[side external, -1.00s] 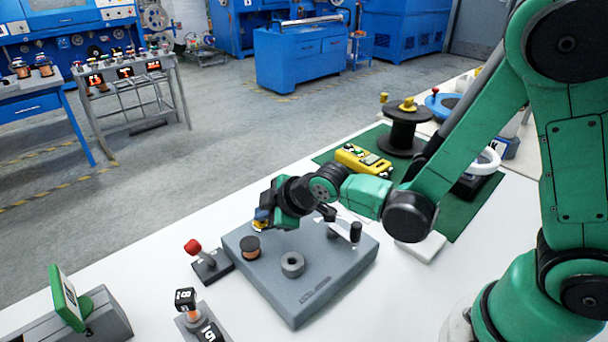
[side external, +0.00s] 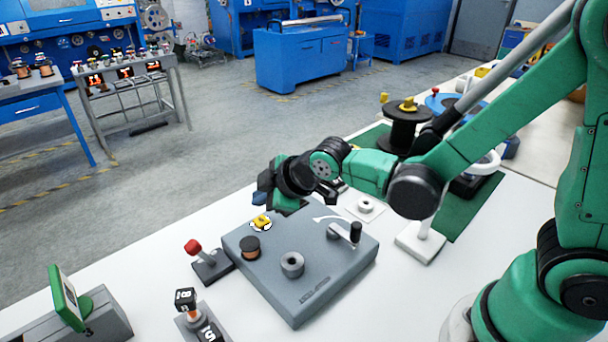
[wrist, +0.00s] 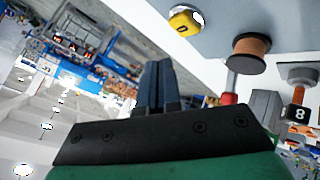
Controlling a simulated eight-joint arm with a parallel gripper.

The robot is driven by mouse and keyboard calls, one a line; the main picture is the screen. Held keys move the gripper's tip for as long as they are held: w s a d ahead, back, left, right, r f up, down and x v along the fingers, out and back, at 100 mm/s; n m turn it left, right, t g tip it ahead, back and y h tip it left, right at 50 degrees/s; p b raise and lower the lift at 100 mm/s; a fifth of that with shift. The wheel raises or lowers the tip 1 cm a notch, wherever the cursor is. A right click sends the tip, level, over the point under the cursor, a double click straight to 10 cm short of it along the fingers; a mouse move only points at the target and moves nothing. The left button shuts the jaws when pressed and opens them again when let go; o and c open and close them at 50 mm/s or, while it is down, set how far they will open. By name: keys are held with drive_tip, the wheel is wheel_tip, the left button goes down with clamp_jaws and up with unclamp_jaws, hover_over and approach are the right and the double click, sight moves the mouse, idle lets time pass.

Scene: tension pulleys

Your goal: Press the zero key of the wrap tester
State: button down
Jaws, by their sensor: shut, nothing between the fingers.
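The wrap tester (side external: 322,274) is a grey block with a copper spool, a grey ring post and a black-knobbed crank on top. Its zero key (side external: 261,223) is a small yellow piece near the far left edge. In the wrist view the zero key (wrist: 184,23) shows at the top with a dark 0 on it. My gripper (side external: 261,198) is above and beyond the key, apart from it and clear of the block. In the wrist view its dark fingers (wrist: 157,70) are closed together and empty, with the key off beyond their tips to the upper right.
A red-knobbed lever (side external: 207,260) stands left of the block, with black numbered blocks (side external: 190,303) in front. A copper spool (side external: 250,246) sits close to the key. A black reel (side external: 403,130) and a white pad with a ring (side external: 366,207) lie behind.

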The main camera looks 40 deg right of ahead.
sight(266, 222)
drive_tip(key=shift+r, duration=1.65)
drive_tip(key=shift+s+d+r+m, duration=0.15)
drive_tip(key=shift+s+d+m, duration=0.05)
drive_tip(key=shift+d+m, duration=0.1)
drive_tip(key=s+d+r+m+g+h, duration=0.1)
drive_tip(key=s+d+r+m+h, duration=0.1)
drive_tip(key=s+d+m, duration=0.6)
drive_tip(key=s+m, duration=0.2)
drive_tip(key=shift+s+d+m+g, duration=0.3)
drive_tip(key=shift+m+g, duration=0.1)
